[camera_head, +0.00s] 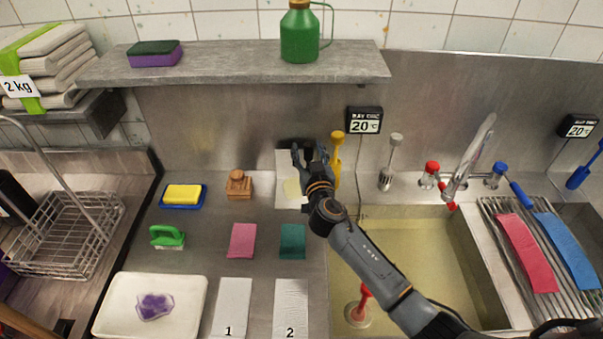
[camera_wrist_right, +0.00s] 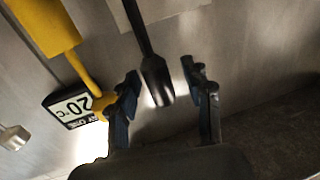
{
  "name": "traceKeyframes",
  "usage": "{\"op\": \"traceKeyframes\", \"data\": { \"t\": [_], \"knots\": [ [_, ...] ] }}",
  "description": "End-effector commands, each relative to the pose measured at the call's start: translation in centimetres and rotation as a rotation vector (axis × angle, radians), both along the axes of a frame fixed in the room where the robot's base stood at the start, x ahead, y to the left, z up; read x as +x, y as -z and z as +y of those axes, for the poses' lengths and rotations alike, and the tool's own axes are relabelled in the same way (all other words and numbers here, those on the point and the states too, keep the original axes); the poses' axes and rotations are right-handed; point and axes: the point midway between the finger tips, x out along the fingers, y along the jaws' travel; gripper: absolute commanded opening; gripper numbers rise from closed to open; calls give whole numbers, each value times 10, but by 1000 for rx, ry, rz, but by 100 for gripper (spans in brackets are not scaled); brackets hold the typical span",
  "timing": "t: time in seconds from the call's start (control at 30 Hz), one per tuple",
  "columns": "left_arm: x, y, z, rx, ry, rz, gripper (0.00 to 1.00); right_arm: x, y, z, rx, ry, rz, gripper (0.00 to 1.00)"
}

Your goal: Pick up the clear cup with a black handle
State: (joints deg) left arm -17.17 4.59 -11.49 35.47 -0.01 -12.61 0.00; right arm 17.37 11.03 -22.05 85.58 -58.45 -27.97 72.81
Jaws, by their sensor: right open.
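The clear cup with a black handle is mostly hidden behind my right gripper in the head view. A pale yellowish patch (camera_head: 292,188) on a white card looks like its see-through body, but I cannot tell for certain. In the right wrist view a black handle (camera_wrist_right: 154,75) with a wider, forked-looking end reaches between the fingers. My right gripper (camera_head: 309,152) is open at the back of the counter. Its fingers also show in the right wrist view (camera_wrist_right: 165,80), one on each side of the handle, with gaps visible. My left gripper is not in view.
A yellow-handled tool (camera_head: 337,150) stands close to the right of the gripper, below a temperature display (camera_head: 364,120). A grey shelf (camera_head: 230,68) runs above. The sink (camera_head: 415,260) lies right.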

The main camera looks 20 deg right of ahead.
Motion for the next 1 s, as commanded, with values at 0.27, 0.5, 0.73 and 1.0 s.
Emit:
{"op": "traceKeyframes", "data": {
  "t": [0.27,0.5,0.73,1.0],
  "knots": [
    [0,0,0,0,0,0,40,0,0,0,0,0,0,13],
    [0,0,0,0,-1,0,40,0,-1,0,0,0,-1,0],
    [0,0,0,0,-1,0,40,0,-1,0,0,0,-1,0],
    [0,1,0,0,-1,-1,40,0,-6,0,1,1,-2,0]
  ]
}}
